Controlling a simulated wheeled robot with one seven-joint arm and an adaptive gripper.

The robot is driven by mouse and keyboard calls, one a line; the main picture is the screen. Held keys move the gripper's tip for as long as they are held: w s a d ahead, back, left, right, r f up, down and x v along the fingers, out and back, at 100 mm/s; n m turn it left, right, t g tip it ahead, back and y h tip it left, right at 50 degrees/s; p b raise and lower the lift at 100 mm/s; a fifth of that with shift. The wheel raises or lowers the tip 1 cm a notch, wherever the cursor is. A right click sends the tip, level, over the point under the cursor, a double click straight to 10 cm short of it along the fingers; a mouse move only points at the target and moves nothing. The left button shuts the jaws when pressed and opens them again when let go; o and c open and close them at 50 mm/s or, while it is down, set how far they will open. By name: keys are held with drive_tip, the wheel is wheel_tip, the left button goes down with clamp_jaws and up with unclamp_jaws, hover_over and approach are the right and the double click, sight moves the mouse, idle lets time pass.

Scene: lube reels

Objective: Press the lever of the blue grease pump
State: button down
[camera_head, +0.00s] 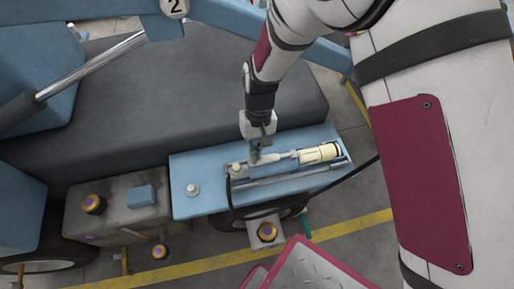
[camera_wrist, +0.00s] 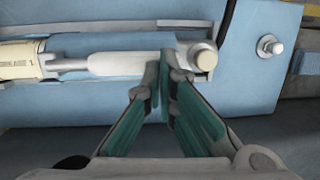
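The blue grease pump has a flat blue body (camera_head: 207,190) with a cream cylinder (camera_head: 320,153) and a pale lever (camera_head: 282,157) lying along its top. In the wrist view, the pale lever (camera_wrist: 122,64) runs level between the cream cylinder (camera_wrist: 20,60) at the left and a round-capped fitting (camera_wrist: 203,57) at the right. My gripper (camera_head: 255,157) points down at the lever's end near the fitting. In the wrist view, my gripper (camera_wrist: 163,62) has its green-padded fingers brought together at the tips, overlapping the lever's end. Whether they touch it is unclear.
A grey box (camera_head: 130,222) with a small blue block stands left of the pump. A dark grey surface (camera_head: 150,110) lies behind it. A black hose (camera_head: 340,185) runs off to the right. A round knob (camera_wrist: 270,46) sits on the blue body.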

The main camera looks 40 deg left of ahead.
drive_tip(key=shift+s+f, duration=0.1)
drive_tip(key=shift+s, duration=0.1)
idle(0.3)
drive_tip(key=p+v, duration=0.3)
drive_tip(key=v, duration=1.1)
drive_tip(key=shift+s+a+p, duration=0.2)
drive_tip(key=shift+a+p, duration=0.1)
idle(0.8)
